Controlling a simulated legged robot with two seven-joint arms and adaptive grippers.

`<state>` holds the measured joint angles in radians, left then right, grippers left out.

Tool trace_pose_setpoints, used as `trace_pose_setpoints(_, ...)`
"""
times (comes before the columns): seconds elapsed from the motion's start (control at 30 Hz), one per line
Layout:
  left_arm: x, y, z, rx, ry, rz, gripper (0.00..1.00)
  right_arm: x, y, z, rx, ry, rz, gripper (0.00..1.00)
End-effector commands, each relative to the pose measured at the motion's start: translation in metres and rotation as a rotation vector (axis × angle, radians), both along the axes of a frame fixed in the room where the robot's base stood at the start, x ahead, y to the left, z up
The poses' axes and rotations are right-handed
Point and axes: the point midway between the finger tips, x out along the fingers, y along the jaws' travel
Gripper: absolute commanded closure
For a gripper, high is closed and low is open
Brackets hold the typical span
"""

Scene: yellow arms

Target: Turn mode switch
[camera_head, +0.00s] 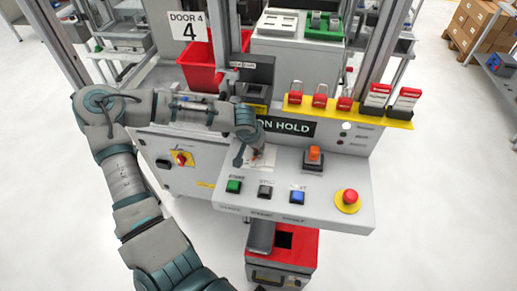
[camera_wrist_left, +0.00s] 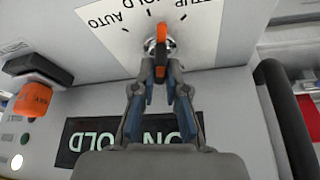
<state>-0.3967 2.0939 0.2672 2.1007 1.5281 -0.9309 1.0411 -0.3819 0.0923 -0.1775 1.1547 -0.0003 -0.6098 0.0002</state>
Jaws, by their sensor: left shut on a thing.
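The mode switch is a small orange knob (camera_wrist_left: 164,44) on a white label plate (camera_wrist_left: 110,32) marked AUTO, HOLD and SETUP. Its orange end points toward the marks, near HOLD and SETUP; the exact position is hard to tell. My left gripper (camera_wrist_left: 160,78) is shut on the knob, one finger on each side. In the head view my left gripper (camera_head: 252,157) reaches down over the plate (camera_head: 264,163) on the sloped panel and mostly hides the knob. A dark display (camera_head: 288,127) behind it reads ON HOLD, partly covered by my arm. My right gripper is not in view.
Green (camera_head: 233,186), black (camera_head: 265,192) and blue (camera_head: 297,197) buttons line the panel's front. An orange key switch (camera_head: 314,154) and a red emergency stop (camera_head: 350,197) are to the right. A yellow rail (camera_head: 350,112) with red padlocks stands behind. A red bin (camera_head: 200,72) is at the back.

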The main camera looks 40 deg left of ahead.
Motion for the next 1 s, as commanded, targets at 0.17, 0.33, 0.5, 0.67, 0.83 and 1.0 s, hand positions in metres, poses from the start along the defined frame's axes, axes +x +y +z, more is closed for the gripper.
trace_pose_setpoints(0.17,-0.004,0.000,-0.011,0.006,0.022,0.168,1.00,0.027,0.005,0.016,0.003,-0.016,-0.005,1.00)
trace_pose_setpoints(0.33,-0.004,-0.001,-0.011,0.005,0.022,0.330,1.00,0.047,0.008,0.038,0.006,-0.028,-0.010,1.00)
trace_pose_setpoints(0.5,-0.003,-0.001,-0.010,0.006,0.021,0.493,1.00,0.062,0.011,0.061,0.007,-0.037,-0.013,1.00)
trace_pose_setpoints(0.67,-0.002,-0.002,-0.010,0.006,0.020,0.645,1.00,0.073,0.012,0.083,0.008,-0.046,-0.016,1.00)
trace_pose_setpoints(0.83,-0.002,-0.003,-0.009,0.006,0.019,0.794,1.00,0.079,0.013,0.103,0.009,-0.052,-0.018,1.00)
trace_pose_setpoints(1.0,-0.001,-0.003,-0.008,0.006,0.017,0.918,1.00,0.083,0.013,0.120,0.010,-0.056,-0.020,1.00)
